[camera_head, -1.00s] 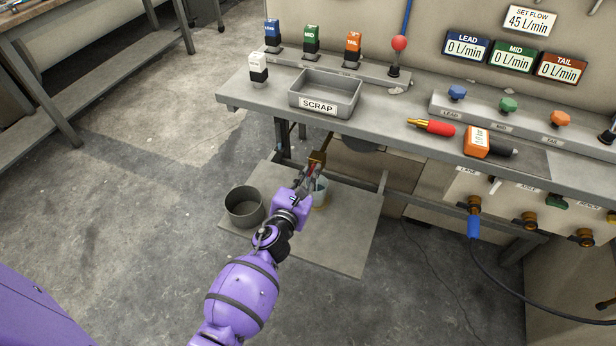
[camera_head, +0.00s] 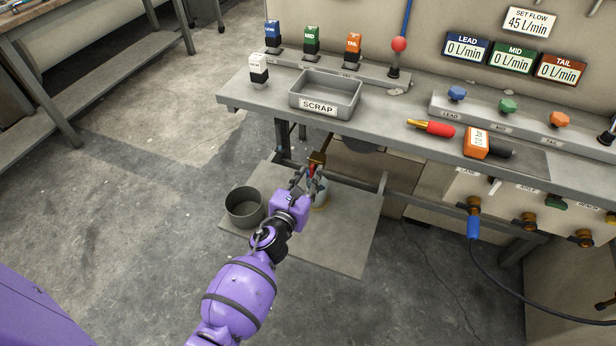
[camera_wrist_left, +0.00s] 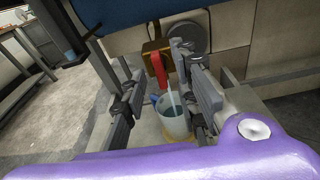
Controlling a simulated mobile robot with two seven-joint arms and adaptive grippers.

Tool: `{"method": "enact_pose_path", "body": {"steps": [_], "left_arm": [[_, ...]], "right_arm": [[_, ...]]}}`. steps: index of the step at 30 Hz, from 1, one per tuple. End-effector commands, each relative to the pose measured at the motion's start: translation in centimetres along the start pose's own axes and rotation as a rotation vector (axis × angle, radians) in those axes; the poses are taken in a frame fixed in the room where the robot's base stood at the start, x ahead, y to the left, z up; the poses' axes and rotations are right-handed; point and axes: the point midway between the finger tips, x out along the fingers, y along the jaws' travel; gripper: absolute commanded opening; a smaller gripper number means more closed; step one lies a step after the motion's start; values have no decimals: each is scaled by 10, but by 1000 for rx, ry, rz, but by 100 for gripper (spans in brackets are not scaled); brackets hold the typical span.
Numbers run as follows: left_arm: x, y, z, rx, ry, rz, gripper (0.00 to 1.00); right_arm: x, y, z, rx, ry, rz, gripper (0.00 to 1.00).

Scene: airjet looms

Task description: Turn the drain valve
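The drain valve has a brass body (camera_head: 317,158) under the bench, and it also shows in the left wrist view (camera_wrist_left: 154,47). Its red handle (camera_wrist_left: 158,70) points downward. My left gripper (camera_head: 309,182) is just in front of the valve. In the left wrist view my left gripper (camera_wrist_left: 160,105) has its fingers apart, one on each side, with the red handle beyond and between them. A clear cup (camera_wrist_left: 173,122) stands below the valve. A pale streak like a water stream runs down into it. My right gripper is not in view.
A grey round bin (camera_head: 244,207) stands left of the cup on a low plate (camera_head: 345,245). The bench edge (camera_head: 400,145) overhangs the valve. A blue hose fitting (camera_head: 474,226) hangs at the right. The floor at left is clear.

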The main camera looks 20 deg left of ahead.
Motion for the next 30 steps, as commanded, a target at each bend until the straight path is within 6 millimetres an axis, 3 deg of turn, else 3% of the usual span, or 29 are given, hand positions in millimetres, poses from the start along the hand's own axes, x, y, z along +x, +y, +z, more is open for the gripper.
{"method": "enact_pose_path", "body": {"steps": [15, 30], "left_arm": [[-50, 0, -8, -1, 1, 1, 28], [-60, 0, -9, 0, 1, 0, 28]], "right_arm": [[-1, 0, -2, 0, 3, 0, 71], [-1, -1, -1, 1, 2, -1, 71]]}}
